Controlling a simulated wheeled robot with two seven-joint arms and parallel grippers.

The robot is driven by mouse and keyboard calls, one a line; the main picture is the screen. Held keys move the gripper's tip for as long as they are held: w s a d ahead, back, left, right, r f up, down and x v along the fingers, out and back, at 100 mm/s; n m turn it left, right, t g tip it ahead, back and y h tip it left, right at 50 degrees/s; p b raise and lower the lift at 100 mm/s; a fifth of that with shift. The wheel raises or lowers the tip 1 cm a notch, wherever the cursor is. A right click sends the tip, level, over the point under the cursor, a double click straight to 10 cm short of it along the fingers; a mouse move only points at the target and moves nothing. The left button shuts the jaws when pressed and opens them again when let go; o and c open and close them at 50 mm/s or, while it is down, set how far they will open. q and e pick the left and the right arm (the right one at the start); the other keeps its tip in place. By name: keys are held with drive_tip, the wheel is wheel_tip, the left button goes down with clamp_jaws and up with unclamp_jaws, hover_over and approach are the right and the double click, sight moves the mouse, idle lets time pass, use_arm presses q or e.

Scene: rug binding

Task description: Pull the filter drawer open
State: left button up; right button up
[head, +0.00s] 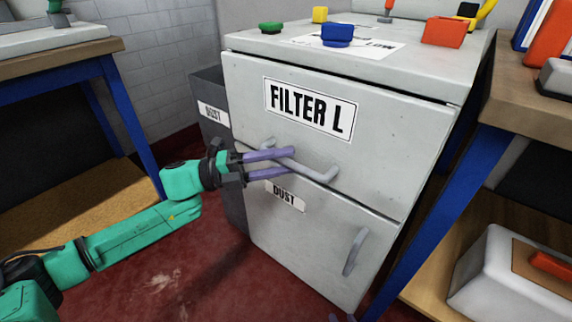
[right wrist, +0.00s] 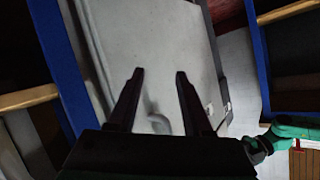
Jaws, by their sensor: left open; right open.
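The filter drawer (head: 232,75) is the upper front of a grey cabinet, labelled "FILTER L". It appears closed, flush with the cabinet body. Its grey bar handle (head: 318,173) slants across the front below the label. My left gripper (head: 288,161) is open at the handle's left part, one purple finger above the other. The bar appears to pass between the fingertips; contact cannot be told. My right gripper (right wrist: 159,74) is open and empty in the right wrist view, facing the cabinet front. Only its tips (head: 341,318) show at the head view's bottom edge.
A dark bin (head: 236,203) stands left of the cabinet. Blue-legged benches stand at both sides. Several small coloured items, including a blue one (head: 338,35), sit on the cabinet top.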

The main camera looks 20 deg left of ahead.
use_arm(q)
drive_tip(key=shift+w+d+r, duration=0.1)
drive_tip(key=shift+w+d, duration=0.1)
drive_tip(key=shift+d, duration=0.25)
clamp_jaws()
idle(1.1)
